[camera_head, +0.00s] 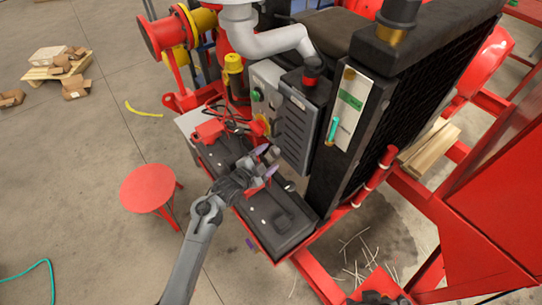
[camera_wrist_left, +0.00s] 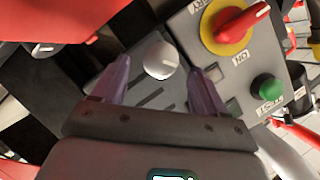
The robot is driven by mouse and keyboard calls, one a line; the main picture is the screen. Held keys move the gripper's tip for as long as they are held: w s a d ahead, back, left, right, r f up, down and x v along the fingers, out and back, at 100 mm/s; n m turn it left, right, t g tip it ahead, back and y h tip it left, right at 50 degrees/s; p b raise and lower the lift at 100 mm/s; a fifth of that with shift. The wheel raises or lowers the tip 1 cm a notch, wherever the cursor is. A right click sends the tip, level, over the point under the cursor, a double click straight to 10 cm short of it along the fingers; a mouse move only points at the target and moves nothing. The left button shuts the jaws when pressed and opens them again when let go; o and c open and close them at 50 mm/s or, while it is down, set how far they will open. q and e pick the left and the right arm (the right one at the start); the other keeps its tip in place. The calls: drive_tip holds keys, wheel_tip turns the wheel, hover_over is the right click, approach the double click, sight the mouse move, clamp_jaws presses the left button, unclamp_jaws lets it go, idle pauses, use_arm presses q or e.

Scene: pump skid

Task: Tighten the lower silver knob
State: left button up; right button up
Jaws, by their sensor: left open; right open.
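How deep the fingers reach is hard to tell. In the head view, my left gripper (camera_head: 266,160) is just below the panel's red-and-yellow switch, and the knob is not clear there. A dark part of what looks like my right gripper (camera_head: 382,299) shows at the bottom edge, mostly cut off.
The red-and-yellow switch (camera_wrist_left: 232,28) and a green button (camera_wrist_left: 267,88) are close to the left gripper. A louvred grey box (camera_head: 296,125) and the black radiator (camera_head: 350,130) stand to the right. Black batteries (camera_head: 275,215) lie below. A red stool (camera_head: 147,188) stands left.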

sight(276, 151)
use_arm(q)
drive_tip(key=shift+x, duration=1.35)
drive_tip(key=shift+c, duration=0.3)
drive_tip(key=c, duration=1)
